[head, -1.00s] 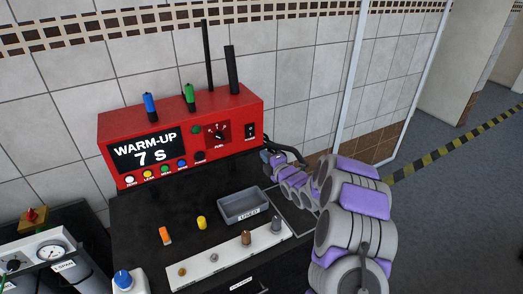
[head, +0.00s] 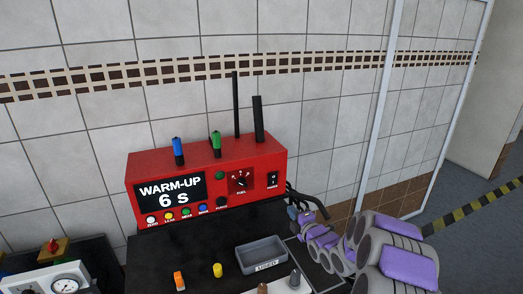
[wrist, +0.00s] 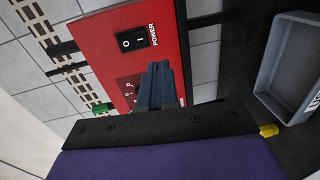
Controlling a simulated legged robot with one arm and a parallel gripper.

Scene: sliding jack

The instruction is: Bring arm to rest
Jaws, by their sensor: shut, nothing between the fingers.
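My gripper (wrist: 165,88) shows in the wrist view with its dark fingers together and nothing between them. In that view it stands in front of the red device (wrist: 110,45), just below the black POWER switch (wrist: 133,40). In the head view my gray and purple arm reaches in from the lower right, and my gripper (head: 294,213) is small beside the right end of the red device (head: 215,168). The device's screen (head: 170,192) reads "WARM-UP 6 s". Whether the gripper touches the device I cannot tell.
A gray tray (head: 262,254) lies on the black bench, with an orange piece (head: 179,280) and a yellow piece (head: 217,270) to its left. Blue and green pieces and two black rods stand on the device. A gauge box (head: 62,281) is at lower left. A tiled wall is behind.

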